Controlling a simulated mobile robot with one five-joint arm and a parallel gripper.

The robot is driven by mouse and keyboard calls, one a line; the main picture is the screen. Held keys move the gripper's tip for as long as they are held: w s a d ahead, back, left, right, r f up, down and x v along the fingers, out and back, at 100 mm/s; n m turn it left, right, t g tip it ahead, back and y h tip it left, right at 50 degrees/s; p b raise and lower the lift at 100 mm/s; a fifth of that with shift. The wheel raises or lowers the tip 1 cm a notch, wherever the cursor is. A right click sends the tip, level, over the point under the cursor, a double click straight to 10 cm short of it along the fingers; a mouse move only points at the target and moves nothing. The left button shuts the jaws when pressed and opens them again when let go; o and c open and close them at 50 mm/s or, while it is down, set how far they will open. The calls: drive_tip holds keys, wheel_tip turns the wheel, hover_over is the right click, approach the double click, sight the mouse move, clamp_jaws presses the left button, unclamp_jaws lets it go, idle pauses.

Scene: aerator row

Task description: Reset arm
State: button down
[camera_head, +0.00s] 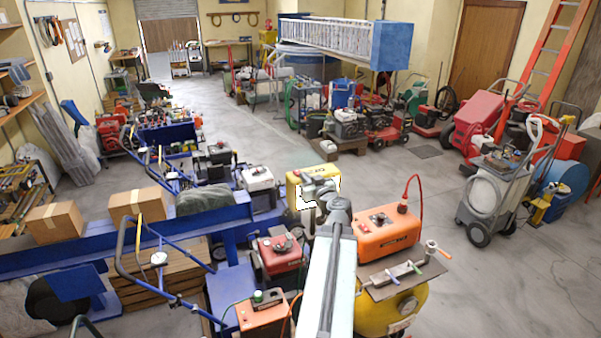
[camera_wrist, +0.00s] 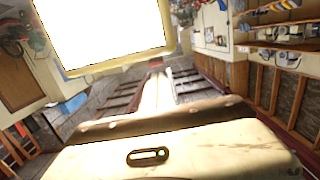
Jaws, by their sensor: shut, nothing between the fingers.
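My arm reaches forward from the bottom of the head view. My gripper (camera_head: 316,191) is at its far end, in front of a yellow machine (camera_head: 296,193) in the row. The fingers are small and partly lost against the bright and yellow shapes behind them. The gripper is shut and empty. In the wrist view, a pale plate with a dark-rimmed slot fills the bottom, and I cannot tell whether it is part of my gripper.
An orange machine (camera_head: 388,232) stands close right of my arm, with a yellow tank (camera_head: 397,309) below it. A red machine (camera_head: 282,252) is close on the left. A blue frame (camera_head: 70,258) runs left. Floor (camera_head: 440,195) is clear toward the grey wheeled cart (camera_head: 492,190).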

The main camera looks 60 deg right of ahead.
drive_tip(key=shift+s+a, duration=0.35)
drive_tip(key=shift+s, duration=0.15)
